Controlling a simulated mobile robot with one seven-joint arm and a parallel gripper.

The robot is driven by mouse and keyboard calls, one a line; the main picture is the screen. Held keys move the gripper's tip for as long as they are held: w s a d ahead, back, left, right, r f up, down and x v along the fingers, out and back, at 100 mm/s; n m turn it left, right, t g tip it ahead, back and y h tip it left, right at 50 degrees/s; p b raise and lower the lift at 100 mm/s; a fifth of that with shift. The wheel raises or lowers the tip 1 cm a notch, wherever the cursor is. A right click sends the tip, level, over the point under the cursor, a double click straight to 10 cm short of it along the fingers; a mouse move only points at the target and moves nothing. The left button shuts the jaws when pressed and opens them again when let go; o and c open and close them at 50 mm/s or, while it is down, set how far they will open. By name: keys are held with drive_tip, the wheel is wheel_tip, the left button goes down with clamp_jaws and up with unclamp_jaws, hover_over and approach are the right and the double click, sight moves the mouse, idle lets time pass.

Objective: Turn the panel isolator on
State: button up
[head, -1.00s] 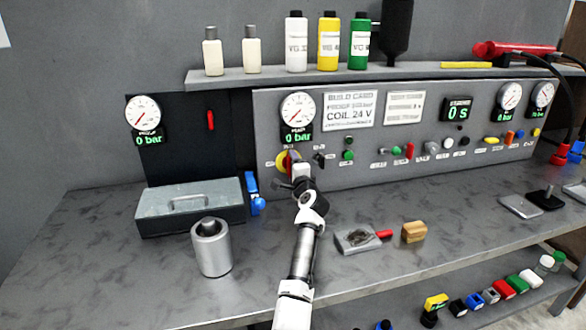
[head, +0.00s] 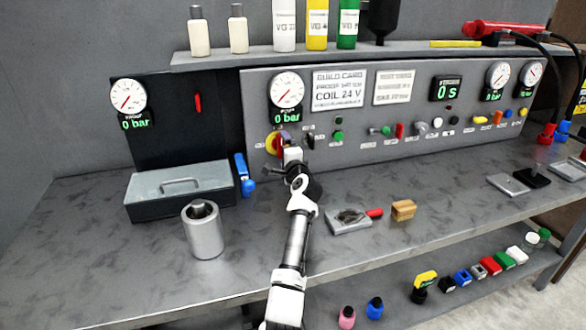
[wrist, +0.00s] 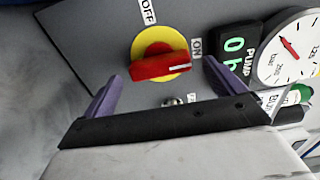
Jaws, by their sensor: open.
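The panel isolator (wrist: 155,52) is a red handle on a yellow disc, in the upper middle of the wrist view. Its white-marked end points towards the ON label (wrist: 196,47); the OFF label (wrist: 148,10) is above it. In the head view the isolator (head: 271,144) is on the grey panel below the pump gauge, partly hidden by my gripper, its handle roughly upright. My gripper (wrist: 162,70) is open. Its purple fingers lie either side of the handle in the wrist view, with gaps on both sides. My gripper (head: 286,146) is close before the panel in the head view.
The pump gauge (head: 287,90) above the isolator reads 0 bar. A grey lidded box (head: 180,190), a metal cylinder (head: 204,232) and a blue-handled item (head: 243,175) stand left on the bench.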

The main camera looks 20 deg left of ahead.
drive_tip(key=b+v, duration=0.3)
drive_tip(key=v, duration=0.8)
drive_tip(key=shift+s+d, duration=0.25)
drive_tip(key=shift+s, duration=0.05)
